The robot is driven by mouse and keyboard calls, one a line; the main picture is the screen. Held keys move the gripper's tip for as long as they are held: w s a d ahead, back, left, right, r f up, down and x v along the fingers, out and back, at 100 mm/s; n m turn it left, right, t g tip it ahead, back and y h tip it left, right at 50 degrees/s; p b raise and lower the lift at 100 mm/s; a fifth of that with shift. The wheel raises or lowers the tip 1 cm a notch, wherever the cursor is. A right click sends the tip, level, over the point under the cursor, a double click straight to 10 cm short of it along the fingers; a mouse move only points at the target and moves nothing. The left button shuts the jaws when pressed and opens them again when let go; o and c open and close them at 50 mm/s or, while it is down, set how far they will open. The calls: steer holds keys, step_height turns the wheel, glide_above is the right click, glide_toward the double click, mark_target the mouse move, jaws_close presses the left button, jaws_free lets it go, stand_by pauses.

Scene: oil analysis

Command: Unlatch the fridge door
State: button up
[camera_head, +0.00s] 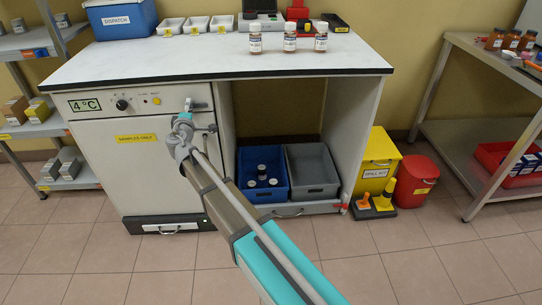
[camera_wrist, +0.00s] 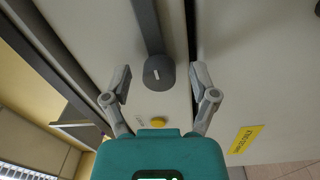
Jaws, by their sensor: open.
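The fridge (camera_head: 150,160) is a white cabinet under the worktop, with a "4 °C" panel and a door that looks closed. Its grey latch (camera_head: 190,104) is at the panel's right end, partly hidden by my gripper. In the wrist view the latch (camera_wrist: 157,72) is a dark grey bar with a rounded end and a pale mark. My gripper (camera_head: 186,115) is at the fridge's upper right. In the wrist view my gripper (camera_wrist: 161,71) is open, one finger on each side of the latch's rounded end, with visible gaps. How far the fingertips are from the panel is unclear.
A yellow button (camera_wrist: 158,122) and a black knob (camera_head: 122,104) are on the panel. Bottles (camera_head: 289,44) and a blue dispatch box (camera_head: 121,19) stand on the worktop. A blue crate (camera_head: 246,188) and yellow spill-kit bin (camera_head: 378,168) are to the right. The floor in front is clear.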

steer(key=m, duration=1.2)
steer(key=shift+m+h, duration=0.3)
steer(key=m, duration=0.4)
steer(key=shift+p, duration=0.35)
steer(key=s, duration=1.4)
steer(key=s+d+f+m+g+h+p, duration=0.1)
steer(key=d+f+g, duration=0.3)
steer(key=d, duration=0.9)
steer(key=s+d+f+m+g+h+p, duration=0.1)
steer(key=d+f+g+h, duration=0.3)
steer(key=d, duration=1)
steer(key=shift+d+f+m+g+h, duration=0.25)
steer(key=shift+f+g, duration=0.45)
steer(key=shift+g, duration=0.4)
